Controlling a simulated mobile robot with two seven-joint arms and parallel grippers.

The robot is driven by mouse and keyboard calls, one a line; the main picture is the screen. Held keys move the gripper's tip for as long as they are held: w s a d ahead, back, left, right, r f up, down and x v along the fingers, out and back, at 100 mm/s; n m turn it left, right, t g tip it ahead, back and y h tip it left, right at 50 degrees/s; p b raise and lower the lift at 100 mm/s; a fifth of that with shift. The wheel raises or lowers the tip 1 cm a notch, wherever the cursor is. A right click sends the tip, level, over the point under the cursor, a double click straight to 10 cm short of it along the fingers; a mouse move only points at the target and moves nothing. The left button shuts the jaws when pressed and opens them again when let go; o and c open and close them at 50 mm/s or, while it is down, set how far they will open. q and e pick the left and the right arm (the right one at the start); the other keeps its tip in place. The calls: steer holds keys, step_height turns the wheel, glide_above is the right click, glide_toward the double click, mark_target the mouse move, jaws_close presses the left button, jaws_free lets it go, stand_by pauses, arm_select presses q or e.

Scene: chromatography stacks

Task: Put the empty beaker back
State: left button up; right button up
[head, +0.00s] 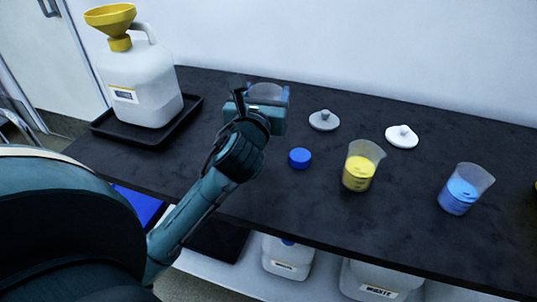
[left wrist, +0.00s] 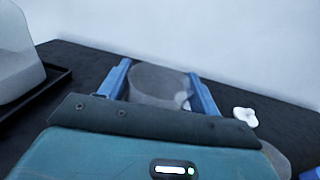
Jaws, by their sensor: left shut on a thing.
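My left gripper (head: 267,95) is over the back of the dark bench, shut on a clear beaker (head: 265,90). In the left wrist view, the beaker (left wrist: 158,80) stands between the two blue fingers and looks grey and see-through, with no coloured liquid visible. Its lower part is hidden by my gripper, so I cannot tell whether it touches the bench. A beaker of yellow liquid (head: 359,172) and a beaker of blue liquid (head: 460,194) stand upright on the bench to the right. My right gripper is not in view.
A white waste jug (head: 145,88) with a yellow funnel (head: 111,17) stands in a black tray (head: 105,127) at left. White containers (head: 287,258) sit below.

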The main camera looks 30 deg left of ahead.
arm_select(q)
step_height(320, 180, down, 4)
steer(key=shift+s+f+b, duration=0.1)
steer(key=shift+s+b, duration=0.05)
steer(key=shift+b, duration=0.55)
steer(key=shift+f+b, duration=1.15)
steer(key=shift+f, duration=1.35)
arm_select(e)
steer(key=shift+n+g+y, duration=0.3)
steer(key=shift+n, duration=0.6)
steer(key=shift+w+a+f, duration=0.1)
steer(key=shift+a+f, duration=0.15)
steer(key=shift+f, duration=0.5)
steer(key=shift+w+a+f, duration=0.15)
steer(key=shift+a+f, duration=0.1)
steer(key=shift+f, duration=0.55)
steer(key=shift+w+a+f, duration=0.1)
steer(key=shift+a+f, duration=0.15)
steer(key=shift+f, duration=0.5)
arm_select(q)
steer(key=shift+f, duration=0.1)
steer(key=o, duration=1.5)
steer(key=shift+c, duration=0.2)
steer(key=shift+s+d, duration=0.15)
steer(key=v, duration=1.1)
steer(key=shift+s+d, duration=0.1)
steer(key=shift+s, duration=0.2)
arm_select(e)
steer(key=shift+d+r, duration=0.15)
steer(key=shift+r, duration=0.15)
